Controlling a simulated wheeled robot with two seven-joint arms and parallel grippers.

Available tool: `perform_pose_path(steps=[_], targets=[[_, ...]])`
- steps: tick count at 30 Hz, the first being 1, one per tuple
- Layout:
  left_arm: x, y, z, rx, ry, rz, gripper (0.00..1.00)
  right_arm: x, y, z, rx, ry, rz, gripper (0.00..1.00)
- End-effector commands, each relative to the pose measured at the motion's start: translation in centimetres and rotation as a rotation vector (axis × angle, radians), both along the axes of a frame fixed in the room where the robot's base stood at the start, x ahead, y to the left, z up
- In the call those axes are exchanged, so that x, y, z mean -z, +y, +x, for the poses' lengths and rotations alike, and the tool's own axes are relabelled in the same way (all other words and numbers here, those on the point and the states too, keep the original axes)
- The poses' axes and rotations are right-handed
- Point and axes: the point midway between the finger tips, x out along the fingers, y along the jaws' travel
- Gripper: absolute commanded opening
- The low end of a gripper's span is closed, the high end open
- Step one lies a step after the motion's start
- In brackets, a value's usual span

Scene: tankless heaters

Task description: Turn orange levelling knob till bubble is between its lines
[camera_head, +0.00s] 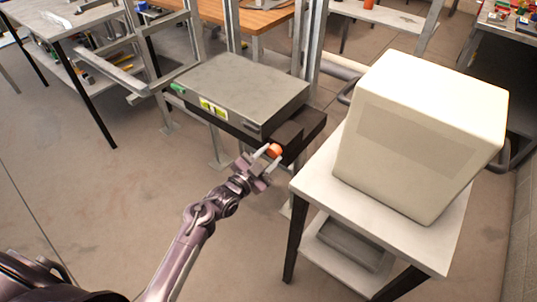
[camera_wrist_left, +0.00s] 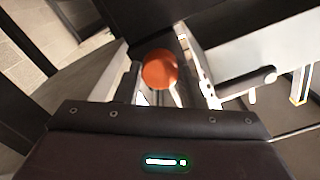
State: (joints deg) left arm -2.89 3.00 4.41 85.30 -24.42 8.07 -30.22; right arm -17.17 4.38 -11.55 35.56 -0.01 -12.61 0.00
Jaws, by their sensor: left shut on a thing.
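The orange knob (camera_head: 275,150) sticks out from a dark block at the near right corner of the grey flat-topped unit (camera_head: 243,84). It shows as a round orange face in the left wrist view (camera_wrist_left: 159,69). My left gripper (camera_head: 268,155) is at the knob, shut on it with one finger on each side. A yellow-green level window (camera_head: 213,110) with dark marks sits on the unit's front face. The bubble is too small to make out against its lines. My right gripper is not in view.
A large cream box (camera_head: 420,135) stands on a white-topped table (camera_head: 320,190), close to the right of my left gripper. A grey frame and workbench (camera_head: 60,25) stand at the back left. The floor (camera_head: 110,190) left of my arm is clear.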

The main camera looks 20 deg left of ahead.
Motion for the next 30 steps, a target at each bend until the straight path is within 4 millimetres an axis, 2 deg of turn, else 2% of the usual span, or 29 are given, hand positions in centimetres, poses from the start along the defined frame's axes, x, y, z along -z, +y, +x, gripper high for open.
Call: perform_pose_path(steps=[18,30], targets=[[0.0,0.0,0.0,0.001,0.179,-0.484,0.13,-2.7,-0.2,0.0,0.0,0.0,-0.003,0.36],[0.1,0.0,-0.1,0.0,0.23,-0.621,0.13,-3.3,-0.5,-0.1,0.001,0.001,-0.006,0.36]])
